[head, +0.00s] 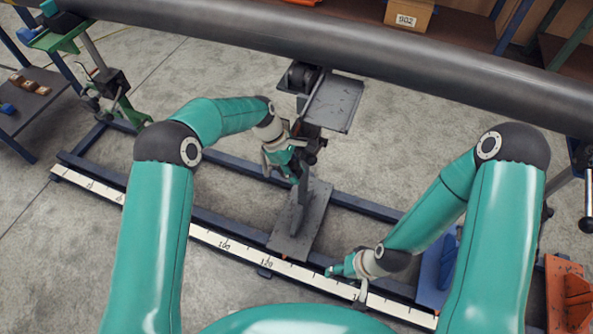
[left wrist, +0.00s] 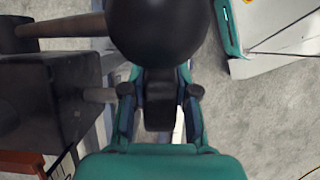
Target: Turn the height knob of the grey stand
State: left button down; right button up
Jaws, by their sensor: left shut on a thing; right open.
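The grey stand (head: 297,222) stands upright under the big pipe, its flat base across the rail frame. My left gripper (head: 290,172) is at the stand's column, on its left side. In the left wrist view, my left gripper (left wrist: 160,108) is shut on the dark, narrow part of the height knob (left wrist: 160,85). A large black ball (left wrist: 158,28) shows just beyond the fingers. The stand's dark block (left wrist: 40,100) with rods is at the left there. In the head view the gripper partly hides the knob. My right gripper (head: 346,281) is open and empty above the rail's scale.
The long dark pipe (head: 330,48) crosses above. A green stand (head: 108,85) is at the left. A white scale strip (head: 215,240) runs along the blue rail frame. Blue (head: 437,270) and orange (head: 568,290) parts are at the right. Bare floor lies around the frame.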

pick_arm(q)
jog(key=shift+a+f, duration=0.1)
jog(key=shift+a, duration=0.3)
jog(key=shift+a+h+b, duration=0.15)
jog(key=shift+h+b, duration=0.15)
jog(key=shift+h, duration=0.3)
jog(key=g+h+b, duration=0.1)
jog(key=h+b, duration=0.1)
jog(key=h, duration=0.1)
jog(key=shift+f+g, duration=0.1)
jog(key=shift+g, duration=0.3)
jog(key=shift+s+g+h+b, duration=0.15)
jog(key=shift+g+h+b, duration=0.25)
jog(key=shift+h+b, duration=0.6)
jog(key=shift+r, duration=0.2)
jog(key=c, duration=0.9)
grip_release()
jog(key=shift+c, duration=0.2)
jog(key=shift+o, duration=0.3)
jog(key=shift+r, duration=0.15)
